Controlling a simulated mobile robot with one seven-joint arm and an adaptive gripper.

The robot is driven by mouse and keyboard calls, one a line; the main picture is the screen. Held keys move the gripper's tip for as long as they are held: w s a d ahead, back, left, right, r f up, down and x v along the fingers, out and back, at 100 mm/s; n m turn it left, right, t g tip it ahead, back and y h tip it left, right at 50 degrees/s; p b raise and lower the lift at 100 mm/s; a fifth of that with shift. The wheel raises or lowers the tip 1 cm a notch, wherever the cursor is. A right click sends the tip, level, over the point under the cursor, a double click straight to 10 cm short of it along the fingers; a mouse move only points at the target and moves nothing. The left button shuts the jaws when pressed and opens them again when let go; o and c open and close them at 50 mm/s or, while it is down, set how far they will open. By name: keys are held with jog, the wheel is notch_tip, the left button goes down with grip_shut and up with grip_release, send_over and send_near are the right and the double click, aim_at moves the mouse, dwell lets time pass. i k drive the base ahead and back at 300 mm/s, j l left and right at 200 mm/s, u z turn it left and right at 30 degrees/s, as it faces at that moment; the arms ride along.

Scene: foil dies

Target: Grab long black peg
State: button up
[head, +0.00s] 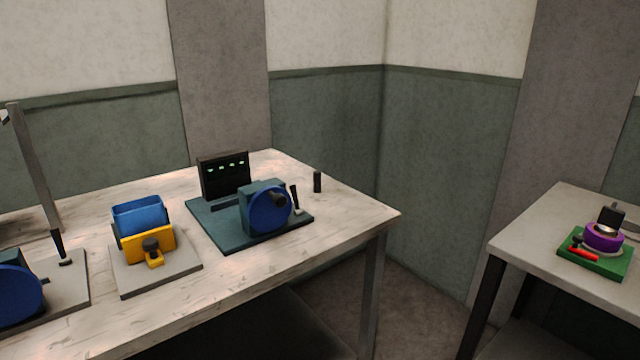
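A small black upright cylinder (317,182), which looks like the black peg, stands by itself on the white worktable (340,222) near its back right edge. It is just behind and right of the teal machine base. I cannot tell how its length compares with other pegs. My gripper is not in view.
The teal base (228,238) carries a blue-wheeled machine (268,210), a dark panel (224,176) with green lights and a black lever (294,198). Left are a blue-and-yellow fixture (146,240) and another blue wheel (18,295). A second table (520,240) stands right, across a floor gap.

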aim_at(317, 175)
jog(key=i+l, duration=0.5)
jog(key=l, duration=0.2)
jog(key=i+l, duration=0.3)
jog(key=i, duration=0.15)
jog(key=i+l+u, duration=0.1)
jog(key=i+l, duration=0.15)
jog(key=i, duration=0.15)
